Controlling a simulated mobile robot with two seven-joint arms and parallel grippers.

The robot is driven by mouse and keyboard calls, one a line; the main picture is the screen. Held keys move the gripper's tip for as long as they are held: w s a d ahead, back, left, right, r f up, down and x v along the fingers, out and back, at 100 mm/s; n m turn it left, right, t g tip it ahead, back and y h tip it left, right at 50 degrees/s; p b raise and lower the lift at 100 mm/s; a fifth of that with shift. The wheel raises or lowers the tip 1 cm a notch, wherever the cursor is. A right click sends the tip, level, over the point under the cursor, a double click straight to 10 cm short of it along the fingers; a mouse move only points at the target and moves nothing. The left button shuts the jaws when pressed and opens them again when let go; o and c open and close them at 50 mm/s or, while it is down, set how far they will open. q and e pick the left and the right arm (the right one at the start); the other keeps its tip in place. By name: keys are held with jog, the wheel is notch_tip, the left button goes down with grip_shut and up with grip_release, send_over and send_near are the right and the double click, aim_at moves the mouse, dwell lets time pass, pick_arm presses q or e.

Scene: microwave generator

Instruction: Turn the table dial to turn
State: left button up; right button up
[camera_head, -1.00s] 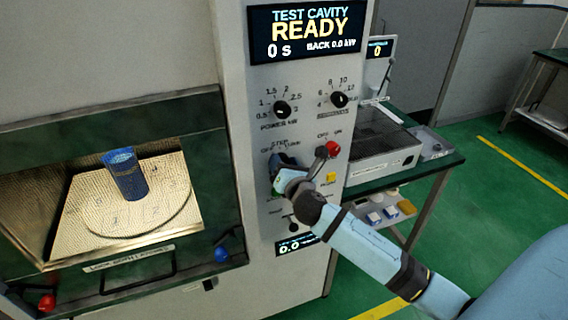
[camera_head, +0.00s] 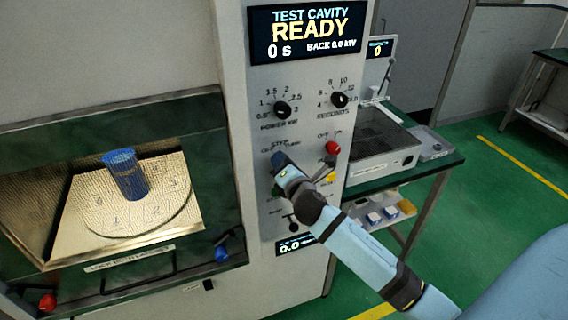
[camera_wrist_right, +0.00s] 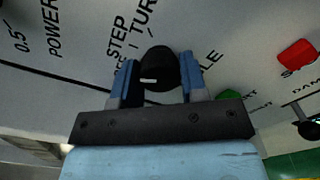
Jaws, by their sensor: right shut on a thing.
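The table dial is a round black knob (camera_wrist_right: 160,70) with a white mark, on the grey control panel (camera_head: 262,215) below the POWER dial (camera_head: 282,110). In the right wrist view it sits between the two blue fingers of my right gripper (camera_wrist_right: 158,80), which are shut on it. The lettering STEP and TURN shows beside it, partly covered. In the head view my right gripper (camera_head: 282,166) is at the panel and hides the knob. The white mark lies roughly level in the wrist picture. My left gripper is not in view.
A red knob (camera_head: 333,148) and a yellow button (camera_head: 331,178) are right of my gripper. The display (camera_head: 305,32) above reads READY. At left, the open cavity holds a blue cup (camera_head: 125,175) on a turntable (camera_head: 140,222). A green table (camera_head: 440,163) stands at right.

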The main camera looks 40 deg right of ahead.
jog(key=m, duration=0.6)
jog(key=shift+m, duration=0.3)
jog(key=m+p, duration=0.1)
jog(key=m, duration=0.5)
jog(key=shift+m, duration=0.3)
jog(key=o, duration=0.9)
jog(key=shift+o, duration=0.2)
jog(key=b+v, duration=0.2)
jog(key=v, duration=1.1)
jog(key=shift+s, duration=0.4)
